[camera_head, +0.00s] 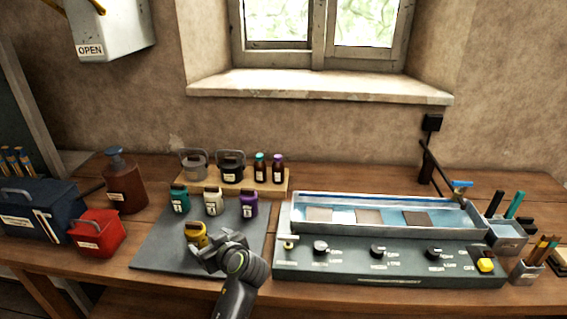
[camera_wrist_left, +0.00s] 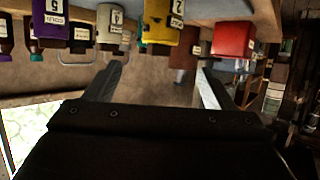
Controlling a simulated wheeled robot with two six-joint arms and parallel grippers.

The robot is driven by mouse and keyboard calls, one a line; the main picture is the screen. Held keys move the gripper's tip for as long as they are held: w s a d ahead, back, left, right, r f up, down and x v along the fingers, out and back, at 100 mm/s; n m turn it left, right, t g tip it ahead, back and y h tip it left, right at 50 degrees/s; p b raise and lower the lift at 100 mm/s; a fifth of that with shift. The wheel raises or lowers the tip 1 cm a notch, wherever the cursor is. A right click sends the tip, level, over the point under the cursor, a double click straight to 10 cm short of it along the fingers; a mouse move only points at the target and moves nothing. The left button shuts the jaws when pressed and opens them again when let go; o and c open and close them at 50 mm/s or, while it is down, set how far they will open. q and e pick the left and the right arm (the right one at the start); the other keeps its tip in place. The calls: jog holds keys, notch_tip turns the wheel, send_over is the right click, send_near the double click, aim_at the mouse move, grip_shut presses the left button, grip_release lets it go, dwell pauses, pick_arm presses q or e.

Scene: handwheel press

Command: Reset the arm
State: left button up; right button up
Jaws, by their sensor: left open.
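My left gripper (camera_head: 208,255) is in the lower middle of the head view, over the dark grey mat (camera_head: 155,250). It is just in front of a small yellow bottle (camera_head: 192,240) and partly covers it. In the left wrist view, which looks upside down, the two fingers (camera_wrist_left: 160,72) stand wide apart with nothing between them. The yellow bottle (camera_wrist_left: 162,22) shows there beyond the fingers, near the top. I cannot tell whether the gripper touches the bottle. My right gripper is in neither view.
Teal, white and purple bottles (camera_head: 213,202) stand on the mat behind the yellow one. A red box (camera_head: 97,235) and a dark blue toolbox (camera_head: 35,208) stand left. A control panel with a tray (camera_head: 300,266) fills the right. A wooden riser (camera_head: 280,185) holds jars behind.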

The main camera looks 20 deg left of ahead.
pick_arm(q)
jog(key=s+a+f+m+g+h, duration=0.15)
jog(key=s+f, duration=0.25)
jog(key=s, duration=0.5)
jog(key=s+f+m+g+h, duration=0.1)
jog(key=s+f+m+h, duration=0.2)
jog(key=s+f, duration=0.35)
jog(key=s+d+r+m+g+h, duration=0.1)
jog(key=s+d+m+h, duration=0.15)
jog(key=s, duration=0.55)
jog(key=s+d+r+m+g+h, duration=0.1)
jog(key=s+d+m+h, duration=0.2)
jog(key=s, duration=0.6)
notch_tip(320, 180, down, 24)
jog(key=a+f, duration=0.1)
jog(key=a, duration=0.1)
jog(key=s+d+f+g, duration=0.1)
jog(key=s+f+g, duration=0.1)
jog(key=s+f, duration=1.2)
notch_tip(320, 180, down, 2)
jog(key=shift+s+f+m+b, duration=0.25)
jog(key=shift+m+b, duration=0.05)
jog(key=shift+b, duration=0.1)
